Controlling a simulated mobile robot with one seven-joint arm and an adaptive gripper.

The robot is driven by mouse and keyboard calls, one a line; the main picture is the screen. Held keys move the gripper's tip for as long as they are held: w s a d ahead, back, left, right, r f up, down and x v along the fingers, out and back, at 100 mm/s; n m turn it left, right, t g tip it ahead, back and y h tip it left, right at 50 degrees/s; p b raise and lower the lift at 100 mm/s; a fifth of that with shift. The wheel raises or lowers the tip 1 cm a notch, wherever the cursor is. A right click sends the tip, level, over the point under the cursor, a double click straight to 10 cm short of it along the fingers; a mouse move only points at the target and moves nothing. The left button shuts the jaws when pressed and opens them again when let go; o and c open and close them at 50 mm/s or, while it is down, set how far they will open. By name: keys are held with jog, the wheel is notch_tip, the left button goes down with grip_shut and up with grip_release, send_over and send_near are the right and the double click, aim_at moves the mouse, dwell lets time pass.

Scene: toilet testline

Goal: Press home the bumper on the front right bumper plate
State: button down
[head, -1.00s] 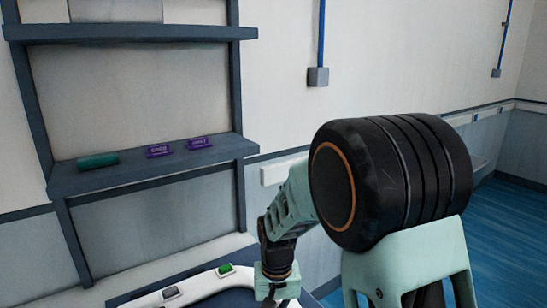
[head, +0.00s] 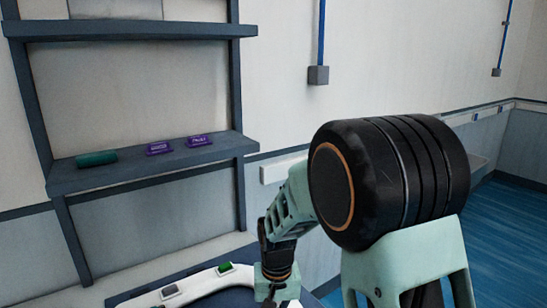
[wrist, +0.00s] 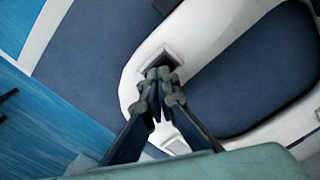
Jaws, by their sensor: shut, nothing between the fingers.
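My gripper (wrist: 160,75) is shut and empty in the wrist view, its fingertips together over a dark bumper (wrist: 157,60) on a pale plate (wrist: 174,52) of the white toilet seat (wrist: 135,88). The tips hide part of the bumper. I cannot tell whether they touch it or how deep it sits. In the head view the white seat (head: 205,281) shows at the bottom, with a grey bumper (head: 170,292) and a green bumper (head: 225,267) on it. My wrist covers its right part there, and the fingertips are hidden.
The seat lies on a dark blue surface (wrist: 85,50). A shelf (head: 130,172) behind holds a green cylinder (head: 97,159) and two purple labelled pieces (head: 159,148). Blue floor (head: 500,215) is open at the right.

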jog(key=shift+f+b, duration=0.55)
jog(key=shift+f, duration=0.25)
dwell(0.6)
notch_tip(320, 180, up, 8)
jog(key=p, duration=0.6)
dwell(0.4)
